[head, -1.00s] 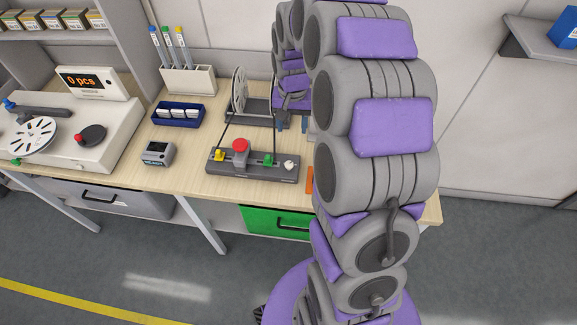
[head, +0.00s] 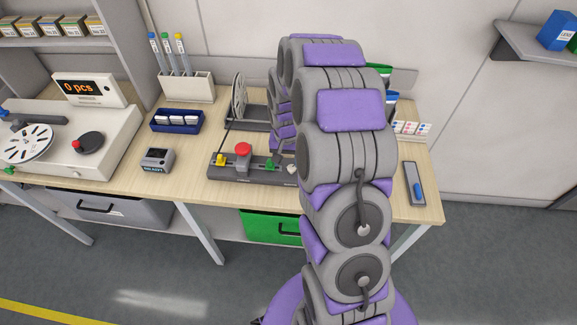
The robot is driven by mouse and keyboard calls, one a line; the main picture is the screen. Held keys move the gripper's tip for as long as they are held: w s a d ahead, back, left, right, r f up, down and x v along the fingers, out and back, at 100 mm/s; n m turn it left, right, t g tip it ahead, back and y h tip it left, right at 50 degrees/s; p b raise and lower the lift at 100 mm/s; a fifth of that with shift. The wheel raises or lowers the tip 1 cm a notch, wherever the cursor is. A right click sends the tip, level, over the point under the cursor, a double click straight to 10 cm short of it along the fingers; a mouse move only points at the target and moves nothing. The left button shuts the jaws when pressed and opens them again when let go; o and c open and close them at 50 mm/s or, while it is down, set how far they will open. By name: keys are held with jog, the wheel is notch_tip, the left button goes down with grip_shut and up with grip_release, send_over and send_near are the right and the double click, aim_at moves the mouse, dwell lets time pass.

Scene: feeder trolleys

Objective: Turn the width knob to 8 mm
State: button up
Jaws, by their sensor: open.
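The grey splicing-type device (head: 240,173) lies on the wooden bench, with a yellow part, a red button (head: 243,149) and a green part along it. A small white knob (head: 291,168) sits at its right end, which my arm partly covers. It looks like the width knob, but its scale and setting are too small to read. My gripper (head: 284,147) hangs just above and behind the knob, mostly hidden by my arm. It is open, and no held thing shows. I cannot tell whether it touches the device.
A reel on a stand (head: 238,103) stands behind the device. A small display box (head: 157,160), a blue tray (head: 177,121) and a pen holder (head: 187,87) are to the left. A grey strip with a blue part (head: 415,184) lies on the right, beyond my arm.

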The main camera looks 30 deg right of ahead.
aim_at(292, 167)
jog(key=f, duration=0.2)
jog(key=shift+d+f, duration=0.2)
jog(key=shift+f, duration=0.1)
jog(key=shift+d+f, duration=0.3)
jog(key=shift+d, duration=0.25)
jog(key=shift+d+f, duration=0.3)
jog(key=shift+d, duration=0.25)
jog(key=shift+d+f, duration=0.1)
jog(key=shift+d, duration=0.25)
jog(key=shift+a, duration=1.2)
jog(key=shift+c, duration=1.2)
jog(key=shift+a, duration=0.15)
jog(key=shift+c, duration=0.6)
jog(key=shift+d, duration=0.75)
jog(key=c, duration=0.5)
jog(key=shift+w, duration=0.1)
jog(key=shift+c, duration=0.5)
jog(key=shift+a, duration=0.15)
jog(key=shift+c, duration=0.5)
